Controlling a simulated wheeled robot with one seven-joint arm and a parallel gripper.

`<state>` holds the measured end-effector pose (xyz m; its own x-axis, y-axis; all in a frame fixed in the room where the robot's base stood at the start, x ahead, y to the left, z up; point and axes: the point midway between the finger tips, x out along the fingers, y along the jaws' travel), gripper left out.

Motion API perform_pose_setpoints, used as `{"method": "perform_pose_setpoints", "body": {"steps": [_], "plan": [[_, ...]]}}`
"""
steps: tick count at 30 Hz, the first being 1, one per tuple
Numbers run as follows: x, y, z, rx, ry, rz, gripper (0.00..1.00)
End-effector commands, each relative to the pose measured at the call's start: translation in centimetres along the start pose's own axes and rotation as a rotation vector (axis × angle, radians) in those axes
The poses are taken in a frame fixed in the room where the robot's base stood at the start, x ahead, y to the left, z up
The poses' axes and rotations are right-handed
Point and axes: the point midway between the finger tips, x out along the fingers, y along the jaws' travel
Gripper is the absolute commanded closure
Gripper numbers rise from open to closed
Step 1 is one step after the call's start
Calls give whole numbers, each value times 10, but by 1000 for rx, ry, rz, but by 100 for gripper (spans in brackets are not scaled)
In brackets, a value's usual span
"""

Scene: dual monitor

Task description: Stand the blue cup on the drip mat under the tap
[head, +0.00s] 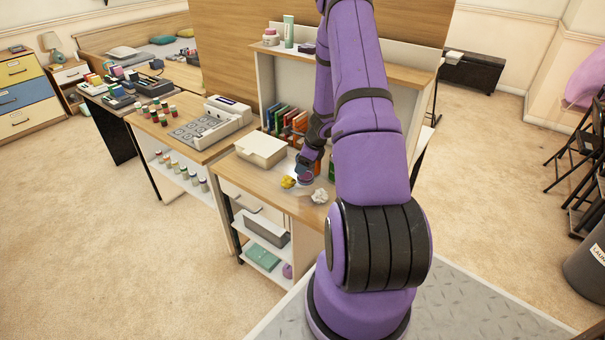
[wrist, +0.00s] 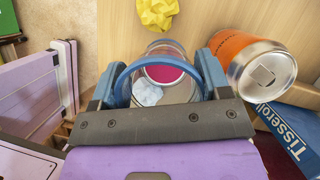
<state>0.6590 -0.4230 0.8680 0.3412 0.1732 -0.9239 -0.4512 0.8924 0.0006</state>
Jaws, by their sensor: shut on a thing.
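My gripper (wrist: 160,82) has a blue finger on each side of a round vessel with a blue ring (wrist: 124,78) and is shut on it. Inside the ring I see grey walls, a pink disc and a whitish patch; whether these are the vessel's inside or things beyond it I cannot tell. In the head view my gripper (head: 306,166) is low over the desk (head: 262,187), and much of it is hidden by my arm. I cannot tell whether the vessel touches the desk. I make out no drip mat and no tap.
Yellow crumpled paper (wrist: 157,13) lies beyond the vessel. An orange can (wrist: 246,60) and a blue book (wrist: 296,132) are close on the right. White crumpled paper (head: 320,196) and a cream box (head: 262,150) are on the desk. Books (head: 285,120) stand behind.

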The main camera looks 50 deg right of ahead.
Motion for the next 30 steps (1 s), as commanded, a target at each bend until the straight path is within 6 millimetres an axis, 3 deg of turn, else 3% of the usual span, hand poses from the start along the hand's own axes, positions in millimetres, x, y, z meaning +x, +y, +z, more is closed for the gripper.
{"method": "perform_pose_setpoints", "body": {"steps": [10, 24, 25, 27, 30], "plan": [[37, 0, -15, 1, 0, 1, 56], [43, 0, -18, -2, 0, 1, 56], [43, 0, -18, -2, 0, 1, 23], [43, 0, -17, -2, 0, 1, 7], [43, 0, -17, -2, 0, 1, 4]]}}
